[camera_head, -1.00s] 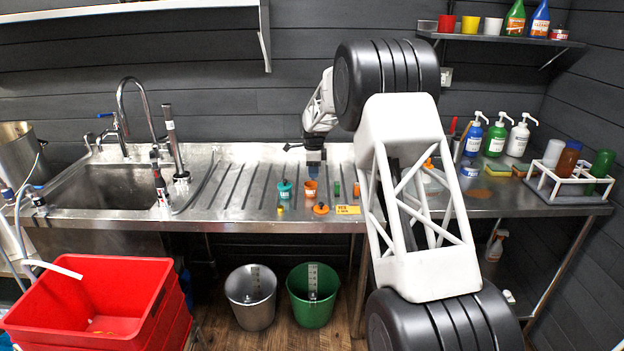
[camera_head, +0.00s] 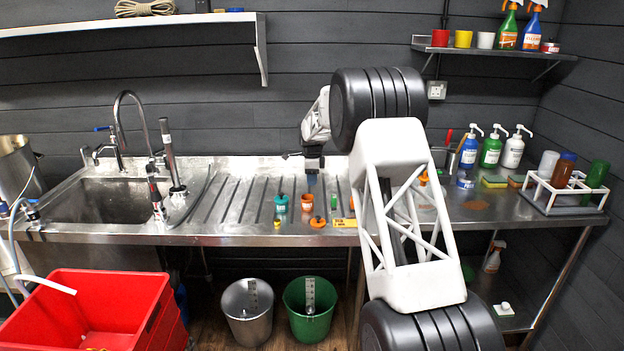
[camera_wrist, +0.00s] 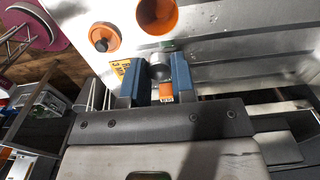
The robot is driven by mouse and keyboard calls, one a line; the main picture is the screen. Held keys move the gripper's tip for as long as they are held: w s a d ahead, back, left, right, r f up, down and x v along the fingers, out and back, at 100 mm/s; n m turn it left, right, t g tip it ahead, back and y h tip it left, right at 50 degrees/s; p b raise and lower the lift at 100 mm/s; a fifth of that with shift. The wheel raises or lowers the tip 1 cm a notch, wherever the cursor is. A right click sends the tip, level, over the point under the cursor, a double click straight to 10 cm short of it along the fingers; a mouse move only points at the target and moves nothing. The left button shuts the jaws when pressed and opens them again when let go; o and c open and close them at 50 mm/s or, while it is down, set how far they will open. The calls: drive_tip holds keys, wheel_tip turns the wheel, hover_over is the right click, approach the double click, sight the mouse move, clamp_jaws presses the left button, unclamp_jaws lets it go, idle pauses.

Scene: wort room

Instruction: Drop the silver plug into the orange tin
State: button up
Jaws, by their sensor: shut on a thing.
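The orange tin (camera_head: 307,203) stands open on the ribbed steel drainboard; its round mouth shows at the top of the wrist view (camera_wrist: 157,14). My gripper (camera_head: 312,182) is above the board, close to the tin in the head view. In the wrist view its two blue fingers (camera_wrist: 160,76) are closed on the silver plug (camera_wrist: 160,68), a small rounded metal piece at their tips. The tin lies beyond the fingertips there, not directly between them. The plug is too small to make out in the head view.
An orange lid (camera_head: 318,222) with a dark knob and a yellow label (camera_head: 345,223) lie in front of the tin. A teal tin (camera_head: 281,204) stands to its left, a small green piece (camera_head: 334,201) to its right. The sink (camera_head: 105,200) is farther left.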

drive_tip(key=shift+f, duration=2.95)
drive_tip(key=o, duration=1)
drive_tip(key=shift+c, duration=0.2)
drive_tip(key=shift+r, duration=0.1)
drive_tip(key=shift+r, duration=3.85)
